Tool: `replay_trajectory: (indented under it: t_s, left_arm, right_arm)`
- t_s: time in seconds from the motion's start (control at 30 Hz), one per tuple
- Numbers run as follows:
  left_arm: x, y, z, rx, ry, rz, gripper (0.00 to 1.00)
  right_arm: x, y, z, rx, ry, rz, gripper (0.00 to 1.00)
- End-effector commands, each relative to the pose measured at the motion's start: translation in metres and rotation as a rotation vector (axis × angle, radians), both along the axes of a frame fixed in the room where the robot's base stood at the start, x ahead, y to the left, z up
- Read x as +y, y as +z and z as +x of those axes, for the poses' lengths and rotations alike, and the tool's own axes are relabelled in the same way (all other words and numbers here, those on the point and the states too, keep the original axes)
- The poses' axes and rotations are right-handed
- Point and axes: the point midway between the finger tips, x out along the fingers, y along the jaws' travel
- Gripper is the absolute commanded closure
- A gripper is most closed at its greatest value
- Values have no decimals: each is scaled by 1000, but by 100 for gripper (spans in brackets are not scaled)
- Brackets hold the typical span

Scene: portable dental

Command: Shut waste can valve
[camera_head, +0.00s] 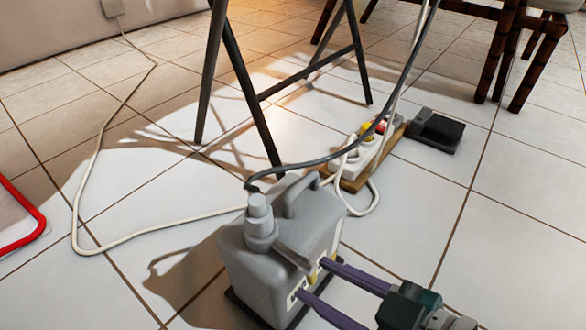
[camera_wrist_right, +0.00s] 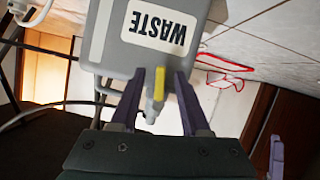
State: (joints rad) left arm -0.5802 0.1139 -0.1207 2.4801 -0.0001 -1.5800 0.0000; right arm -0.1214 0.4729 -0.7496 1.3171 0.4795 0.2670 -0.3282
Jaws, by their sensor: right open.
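My right gripper (camera_head: 313,279) is open at the can's front. Its purple fingers (camera_wrist_right: 158,84) stand on either side of the valve, with visible gaps. A purple finger-like piece (camera_wrist_right: 277,155) at the lower right may be my left gripper; its opening is not shown.
A dark hose (camera_head: 345,150) runs to the can's top from above. A power strip (camera_head: 372,148) and dark box (camera_head: 435,131) lie behind, with a white cable (camera_head: 130,241) across the floor. Dark stand legs (camera_head: 245,85) rise behind the can. Tiles at right are clear.

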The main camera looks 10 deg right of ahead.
Motion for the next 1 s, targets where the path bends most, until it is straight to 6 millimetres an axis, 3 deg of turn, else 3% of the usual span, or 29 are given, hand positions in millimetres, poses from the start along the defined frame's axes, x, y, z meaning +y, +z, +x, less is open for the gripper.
replay_trajectory:
  t_s: [0.07, 0.47, 1.0]
  left_arm:
    - [1, 0, 0, 1, -1, 3, 43]
    - [3, 0, 0, 0, -6, 12, 43]
    - [2, 1, 0, 0, -2, 6, 43]
  right_arm:
    - [0, 0, 0, 0, 0, 0, 54]
    - [0, 0, 0, 1, 0, 1, 99]
    - [0, 0, -1, -4, 0, -7, 100]
